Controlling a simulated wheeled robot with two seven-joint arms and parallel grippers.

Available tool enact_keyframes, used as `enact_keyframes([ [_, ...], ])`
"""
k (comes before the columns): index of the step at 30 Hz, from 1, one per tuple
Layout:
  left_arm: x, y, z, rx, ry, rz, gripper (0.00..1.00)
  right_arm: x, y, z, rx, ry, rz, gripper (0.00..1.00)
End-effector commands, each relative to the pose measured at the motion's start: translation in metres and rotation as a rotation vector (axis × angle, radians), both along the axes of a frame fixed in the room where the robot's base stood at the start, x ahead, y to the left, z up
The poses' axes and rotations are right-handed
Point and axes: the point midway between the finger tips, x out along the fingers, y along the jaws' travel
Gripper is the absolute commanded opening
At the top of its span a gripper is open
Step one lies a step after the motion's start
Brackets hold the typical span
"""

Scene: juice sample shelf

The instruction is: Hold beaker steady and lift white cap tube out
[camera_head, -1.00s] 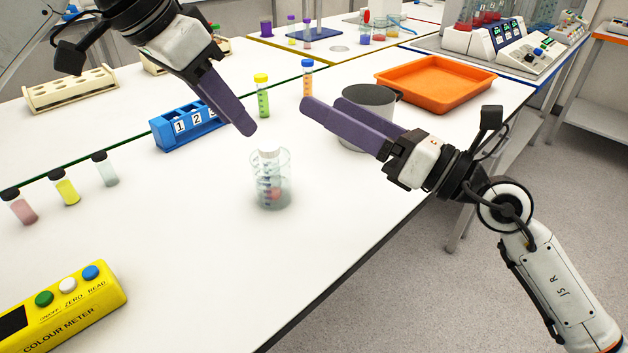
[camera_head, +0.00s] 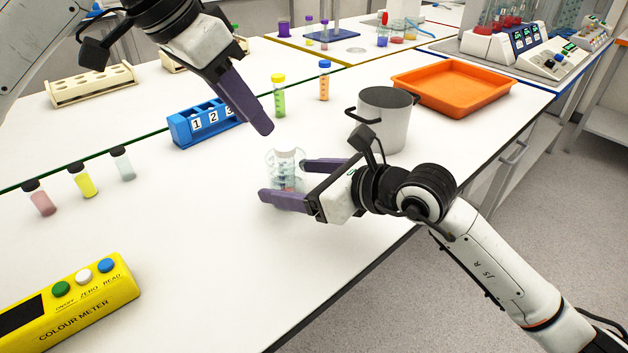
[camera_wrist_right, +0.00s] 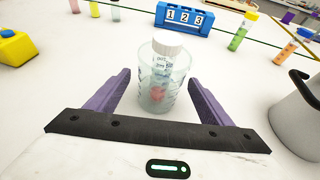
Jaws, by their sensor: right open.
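The clear beaker (camera_head: 272,160) stands upright on the white bench, and it also shows in the right wrist view (camera_wrist_right: 180,80). The white cap tube (camera_wrist_right: 168,42) stands in the beaker, its white cap at about rim height; graduation marks and something reddish show through the glass. My right gripper (camera_head: 283,181) is open, low at the bench, with one purple finger on each side of the beaker. In the right wrist view a gap shows between each finger and the glass. My left gripper (camera_head: 266,128) hangs above and behind the beaker, holding nothing visible; its fingers overlap in view.
A grey pot (camera_head: 398,125) stands close behind my right gripper. A blue numbered rack (camera_head: 185,132), a green tube (camera_head: 279,98) and an orange tube (camera_head: 324,82) stand farther back. Several small vials (camera_head: 83,182) and a yellow colour meter (camera_head: 75,300) are left. An orange tray (camera_head: 455,105) is back right.

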Motion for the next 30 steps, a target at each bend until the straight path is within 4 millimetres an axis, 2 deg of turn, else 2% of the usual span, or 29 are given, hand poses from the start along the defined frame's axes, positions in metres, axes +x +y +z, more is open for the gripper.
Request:
enact_keyframes([
  [6, 0.0, 0.0, 0.0, 0.0, 0.0, 0.0, 0.31, 0.014, 0.014, -0.008, 0.001, 0.0, 0.0, 0.74],
  [16, 0.0, 0.0, 0.0, 0.0, 0.0, 0.0, 0.31, 0.016, 0.017, -0.009, 0.001, -0.001, 0.0, 0.74],
  [17, 0.0, 0.0, 0.0, 0.0, 0.0, 0.0, 0.31, 0.016, 0.017, -0.009, 0.001, -0.001, 0.0, 0.71],
  [25, 0.0, 0.0, 0.0, 0.0, 0.0, 0.0, 0.31, 0.016, 0.016, -0.009, 0.001, 0.0, 0.0, 0.25],
  [30, 0.0, 0.0, 0.0, 0.0, 0.0, 0.0, 0.31, 0.016, 0.016, -0.01, 0.001, 0.0, 0.0, 0.25],
])
